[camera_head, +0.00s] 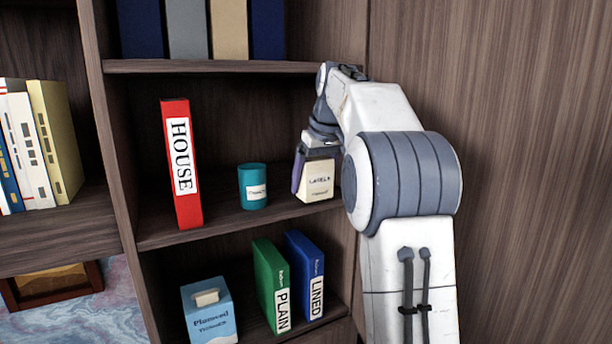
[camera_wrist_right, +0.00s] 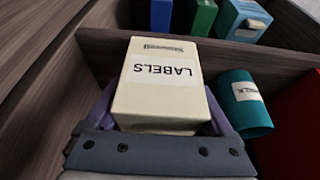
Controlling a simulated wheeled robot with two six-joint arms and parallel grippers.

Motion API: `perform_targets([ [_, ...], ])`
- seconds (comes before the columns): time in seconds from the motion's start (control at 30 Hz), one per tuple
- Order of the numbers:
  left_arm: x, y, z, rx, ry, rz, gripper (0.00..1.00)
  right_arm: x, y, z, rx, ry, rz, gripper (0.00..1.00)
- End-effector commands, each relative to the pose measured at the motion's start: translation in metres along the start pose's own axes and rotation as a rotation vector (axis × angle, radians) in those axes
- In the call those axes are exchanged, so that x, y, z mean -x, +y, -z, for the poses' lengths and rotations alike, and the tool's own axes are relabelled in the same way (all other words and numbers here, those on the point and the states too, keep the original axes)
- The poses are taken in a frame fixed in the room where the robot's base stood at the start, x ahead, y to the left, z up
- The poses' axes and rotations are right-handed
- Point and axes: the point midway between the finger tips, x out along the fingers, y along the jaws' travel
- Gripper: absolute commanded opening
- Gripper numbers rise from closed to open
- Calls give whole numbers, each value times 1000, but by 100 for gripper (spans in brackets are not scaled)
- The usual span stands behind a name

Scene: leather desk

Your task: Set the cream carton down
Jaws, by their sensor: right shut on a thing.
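The cream carton (camera_head: 318,181), with a label reading LABELS, is at the right end of the middle shelf (camera_head: 225,223). In the right wrist view the carton (camera_wrist_right: 158,88) fills the middle, upright between purple finger pads. My right gripper (camera_head: 315,165) is shut on it, reaching in from the right. The carton's base is close to the shelf board; I cannot tell whether it touches. My left gripper does not show.
A teal cup (camera_head: 253,187) stands left of the carton, and a red HOUSE binder (camera_head: 182,163) farther left. The lower shelf holds a green box (camera_head: 271,284), a blue box (camera_head: 305,275) and a tissue box (camera_head: 209,312). Upright partitions bound the shelf at both sides.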

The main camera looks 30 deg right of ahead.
Motion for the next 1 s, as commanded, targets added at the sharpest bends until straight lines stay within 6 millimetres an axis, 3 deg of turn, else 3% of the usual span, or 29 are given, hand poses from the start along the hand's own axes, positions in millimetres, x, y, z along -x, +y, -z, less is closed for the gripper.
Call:
perform_targets([
  [0.03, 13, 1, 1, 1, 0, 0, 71, 1, 0, 11, 2, -3, 2, 26],
  [0.13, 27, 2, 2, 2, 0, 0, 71, -6, -1, 28, 2, -4, 3, 26],
  [0.3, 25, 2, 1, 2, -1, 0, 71, -19, 0, 20, -1, -1, 0, 26],
  [0.7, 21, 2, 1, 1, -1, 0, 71, -25, 0, 18, -1, 1, -1, 26],
  [0.73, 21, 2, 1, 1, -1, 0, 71, -25, 0, 18, -1, 0, 0, 91],
  [0.77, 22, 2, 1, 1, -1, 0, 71, -24, 0, 18, -1, 0, 0, 100],
  [1.0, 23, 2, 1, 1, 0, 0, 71, -24, 0, 18, -1, 0, 0, 100],
])
